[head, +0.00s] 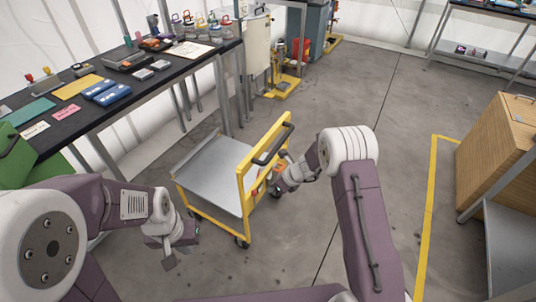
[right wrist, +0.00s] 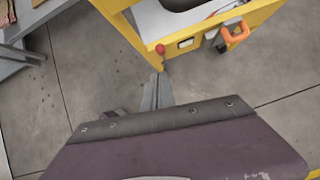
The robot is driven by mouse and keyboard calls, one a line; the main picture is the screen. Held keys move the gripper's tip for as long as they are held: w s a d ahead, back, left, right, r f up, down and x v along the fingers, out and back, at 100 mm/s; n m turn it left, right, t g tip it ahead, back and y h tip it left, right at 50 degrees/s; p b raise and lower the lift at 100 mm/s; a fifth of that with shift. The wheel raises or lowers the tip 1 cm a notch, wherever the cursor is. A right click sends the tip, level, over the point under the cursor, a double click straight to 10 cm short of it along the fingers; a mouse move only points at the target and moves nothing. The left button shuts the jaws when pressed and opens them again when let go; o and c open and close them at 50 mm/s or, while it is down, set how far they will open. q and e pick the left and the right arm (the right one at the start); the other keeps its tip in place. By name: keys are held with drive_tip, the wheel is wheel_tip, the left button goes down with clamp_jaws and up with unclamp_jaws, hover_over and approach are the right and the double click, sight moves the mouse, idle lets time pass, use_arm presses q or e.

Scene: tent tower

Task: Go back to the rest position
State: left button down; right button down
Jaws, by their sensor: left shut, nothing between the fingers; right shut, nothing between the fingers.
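My left gripper (head: 170,260) hangs over the floor at the lower left, beside the near left side of the yellow cart (head: 242,182). It is shut and empty. My right gripper (head: 277,190) is near the right side of the cart's upright yellow end frame. It is shut with nothing in it; its grey fingers (right wrist: 157,92) also show in the right wrist view, close to the yellow frame (right wrist: 200,38). I cannot tell whether they touch the frame. Neither gripper holds anything.
A long dark workbench (head: 125,80) with tools and bins runs along the left. A yellow floor line (head: 431,200) and a wooden cabinet (head: 500,145) are at the right. An orange padlock (right wrist: 236,34) hangs on the cart frame. The floor (head: 370,95) behind is clear.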

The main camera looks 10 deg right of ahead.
wheel_tip(320, 180, up, 8)
drive_tip(key=w+t, duration=0.1)
drive_tip(key=w, duration=0.1)
drive_tip(key=s+d+r+n, duration=0.1)
drive_tip(key=s+r+n, duration=0.5)
drive_tip(key=s+r, duration=0.1)
drive_tip(key=s+d+f+n+g+h, duration=0.2)
drive_tip(key=s+d+n, duration=0.2)
drive_tip(key=s+n, duration=0.55)
drive_tip(key=s+d+f+n+g+h, duration=0.1)
drive_tip(key=s+d+n+g+h, duration=0.2)
drive_tip(key=s+n, duration=0.7)
wheel_tip(320, 180, up, 12)
drive_tip(key=s+d+n+t+p, duration=0.1)
drive_tip(key=p, duration=1.1)
drive_tip(key=shift+d, duration=0.35)
